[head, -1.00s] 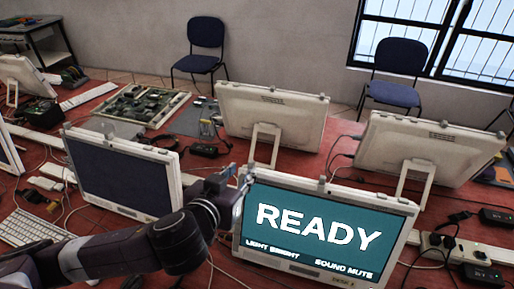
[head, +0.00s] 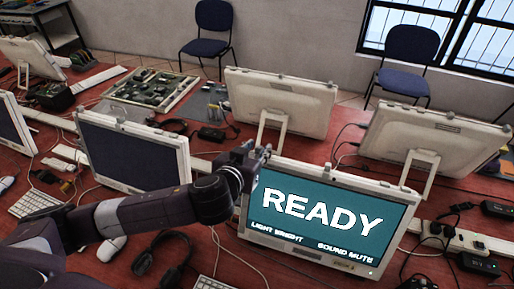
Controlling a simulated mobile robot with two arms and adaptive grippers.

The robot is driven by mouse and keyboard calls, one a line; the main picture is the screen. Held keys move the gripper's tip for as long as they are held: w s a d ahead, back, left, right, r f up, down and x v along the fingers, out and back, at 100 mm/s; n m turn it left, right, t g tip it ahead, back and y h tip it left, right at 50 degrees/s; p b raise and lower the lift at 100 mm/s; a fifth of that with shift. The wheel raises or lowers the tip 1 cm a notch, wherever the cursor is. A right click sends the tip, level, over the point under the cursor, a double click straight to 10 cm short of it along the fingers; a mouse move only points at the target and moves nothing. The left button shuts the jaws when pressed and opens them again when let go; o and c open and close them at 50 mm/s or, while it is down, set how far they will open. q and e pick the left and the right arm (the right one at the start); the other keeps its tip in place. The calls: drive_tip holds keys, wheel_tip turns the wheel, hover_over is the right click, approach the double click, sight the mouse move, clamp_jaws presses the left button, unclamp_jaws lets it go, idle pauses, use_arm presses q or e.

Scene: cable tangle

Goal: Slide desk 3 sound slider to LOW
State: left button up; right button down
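A cream-framed monitor (head: 325,217) stands front right with its teal screen lit. It reads READY, with LIGHT BRIGHT and SOUND MUTE below. My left arm comes in from the left, and its gripper (head: 263,157) is at the monitor's upper left corner. The fingertips are small and overlap the frame in the picture. I cannot tell if they touch it, or whether they are open or shut. I cannot make out a sound slider; small marks show along the lower bezel. My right gripper is out of view.
A dark-screened monitor (head: 132,155) stands to the left, behind my arm. Two monitors seen from behind, one left (head: 278,102) and one right (head: 425,140), stand farther back.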

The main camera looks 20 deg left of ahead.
use_arm(q)
clamp_jaws()
drive_tip(key=shift+d, duration=1.15)
drive_tip(key=shift+a, duration=0.1)
unclamp_jaws()
drive_tip(key=v, duration=0.7)
drive_tip(key=shift+s, duration=0.25)
